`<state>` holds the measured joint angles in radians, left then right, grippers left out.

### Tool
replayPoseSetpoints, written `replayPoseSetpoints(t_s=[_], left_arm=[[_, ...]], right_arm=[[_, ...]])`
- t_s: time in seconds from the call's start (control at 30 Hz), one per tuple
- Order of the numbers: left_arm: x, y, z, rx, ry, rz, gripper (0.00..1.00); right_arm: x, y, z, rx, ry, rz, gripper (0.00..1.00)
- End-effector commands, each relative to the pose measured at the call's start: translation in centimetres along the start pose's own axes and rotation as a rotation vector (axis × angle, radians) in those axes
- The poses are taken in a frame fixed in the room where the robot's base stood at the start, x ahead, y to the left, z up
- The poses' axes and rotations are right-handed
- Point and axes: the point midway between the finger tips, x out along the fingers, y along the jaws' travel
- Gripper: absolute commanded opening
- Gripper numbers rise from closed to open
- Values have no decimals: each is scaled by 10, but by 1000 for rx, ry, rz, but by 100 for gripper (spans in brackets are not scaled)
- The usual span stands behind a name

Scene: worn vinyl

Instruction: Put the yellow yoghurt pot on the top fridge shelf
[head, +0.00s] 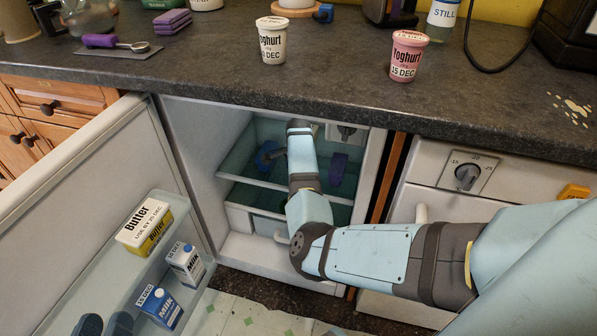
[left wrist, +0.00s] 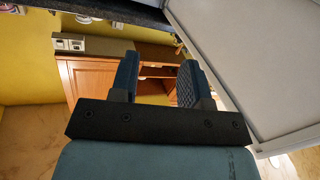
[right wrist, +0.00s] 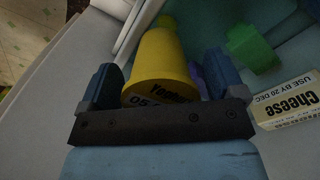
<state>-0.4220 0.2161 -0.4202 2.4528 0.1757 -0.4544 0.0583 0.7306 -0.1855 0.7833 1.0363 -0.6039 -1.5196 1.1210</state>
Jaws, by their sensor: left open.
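The yellow yoghurt pot (right wrist: 160,65) shows in the right wrist view between the fingers of my right gripper (right wrist: 162,85). The fingers are wide apart, with the pot between them. The fridge shelf (head: 262,184) has a pale front edge. My left gripper (head: 104,325) is open and empty by the fridge door; its fingers also show in the left wrist view (left wrist: 158,80).
The open fridge door (head: 100,170) holds butter (head: 145,225) and two milk cartons (head: 186,263). A cheese box (right wrist: 285,100) and a green item (right wrist: 250,48) are beside the pot. White (head: 272,42) and pink (head: 407,56) yoghurt pots stand on the counter (head: 330,80) above.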

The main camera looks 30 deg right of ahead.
Motion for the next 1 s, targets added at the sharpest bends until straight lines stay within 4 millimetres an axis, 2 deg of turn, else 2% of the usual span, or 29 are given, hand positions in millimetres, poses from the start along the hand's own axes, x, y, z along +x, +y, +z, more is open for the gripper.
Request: replayPoseSetpoints(t_s=[0.23, 0.5, 0.7, 1.0], left_arm=[[0, 0, 1, 0, -1, 0, 43], [-2, 5, -32, 1, 92, -11, 43], [-5, 7, -48, 5, 151, -15, 43], [-5, 8, -50, 7, 169, -16, 43]], right_arm=[[-3, 0, 0, 0, 0, -2, 88], [-50, 0, 0, 1, 1, -2, 88], [-74, 0, 0, 0, 0, 0, 88], [-79, 0, 0, -1, 0, 0, 88]])
